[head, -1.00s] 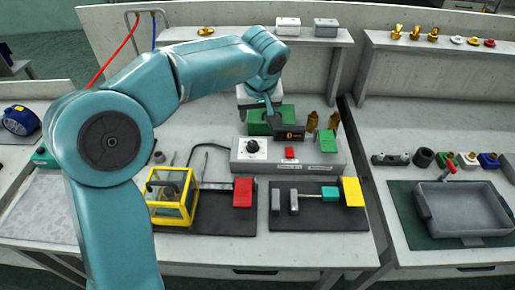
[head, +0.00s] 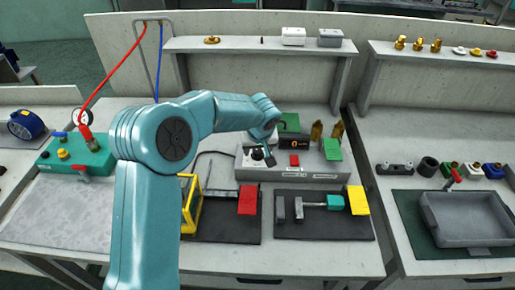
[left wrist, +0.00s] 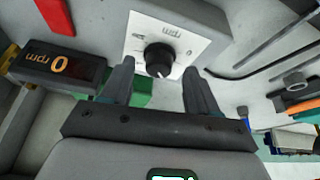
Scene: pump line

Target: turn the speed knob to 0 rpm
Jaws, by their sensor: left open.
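The black speed knob (head: 257,154) sits on the white dial plate of the grey control box (head: 305,174). It shows larger in the left wrist view (left wrist: 159,59), with its plate behind it. My left gripper (head: 267,156) is at the knob in the head view. In the left wrist view its two fingers (left wrist: 159,85) are open, one on each side below the knob, with nothing between them. I cannot tell whether they touch it. The dark display (head: 296,142) reads 0 rpm, upside down in the left wrist view (left wrist: 62,62). My right gripper is out of view.
A yellow frame (head: 191,205) and a red block (head: 247,200) stand in front. A shelf runs behind; a grey tray (head: 470,218) is at the right.

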